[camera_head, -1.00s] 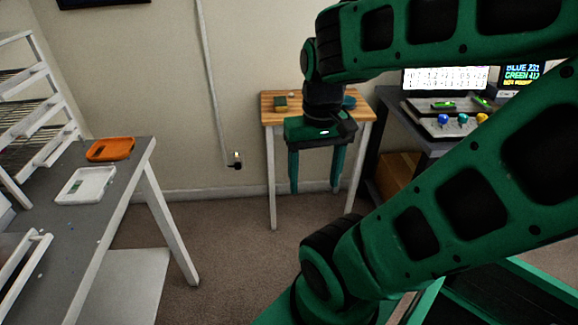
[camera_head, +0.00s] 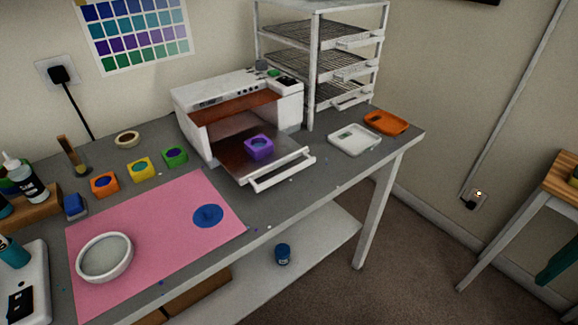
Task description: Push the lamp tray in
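The lamp (camera_head: 236,97) is a white box with an open front and an orange-brown inside, on the grey workbench. Its lamp tray (camera_head: 240,170) is pulled out toward the front, with a white bar handle (camera_head: 283,170) along its front edge. A purple mould (camera_head: 259,149) with a dark blue round filling sits on the tray. The other finger is out of view.
A pink mat (camera_head: 150,245) with a white bowl (camera_head: 104,257) and a blue spot lies left of the tray. Orange, yellow and green moulds (camera_head: 142,169) stand behind it. A wire-shelf rack (camera_head: 313,75), white tray (camera_head: 354,140) and orange tray (camera_head: 387,122) are to the right.

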